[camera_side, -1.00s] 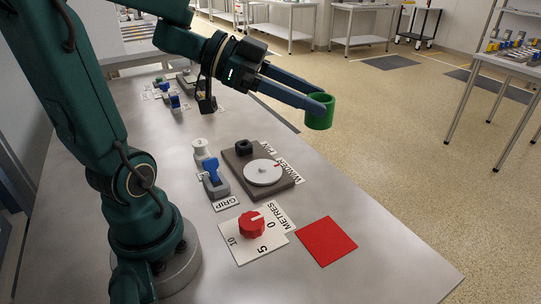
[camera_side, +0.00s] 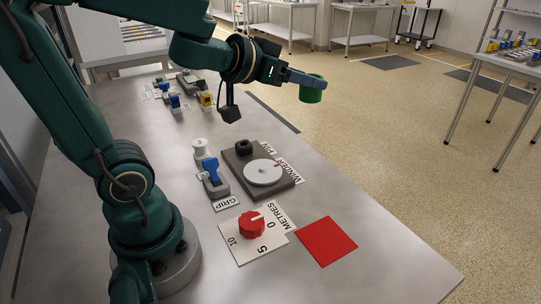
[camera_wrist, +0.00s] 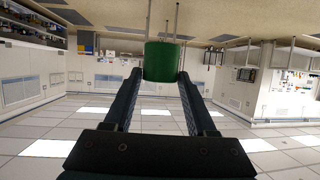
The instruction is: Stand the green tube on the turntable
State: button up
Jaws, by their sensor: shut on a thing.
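The green tube (camera_side: 312,90) is held in my gripper (camera_side: 308,82), up in the air past the far right side of the table. In the wrist view the tube (camera_wrist: 162,62) sits between the two dark fingertips of my gripper (camera_wrist: 163,78), which are shut on it. The tube looks roughly upright in the side view. Nothing stands on the disc. The tube is above and to the right of it, well apart.
A blue-handled GRIP lever (camera_side: 212,172) and a white spool-like piece (camera_side: 200,148) stand left of the base. A black knob (camera_side: 243,147) sits at its back. Nearer are a red METRES dial (camera_side: 252,224) and a red square (camera_side: 327,240). Small coloured devices (camera_side: 175,102) stand farther back.

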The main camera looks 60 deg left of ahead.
jog(key=shift+w+a+f+n+y, duration=0.1)
jog(key=shift+a+f+n+y, duration=0.3)
jog(key=shift+y, duration=0.2)
jog(key=s+a+f+n+g+y, duration=0.4)
jog(key=s+a+n+g+y, duration=0.1)
jog(key=s+n+g, duration=0.15)
jog(key=s+a+f+n+g+y, duration=0.3)
jog(key=s+a+n+g+y, duration=0.25)
jog(key=s+n, duration=0.25)
send_over(266, 176)
notch_tip(266, 176, down, 7)
jog(key=shift+r, duration=0.1)
jog(key=shift+f, duration=2)
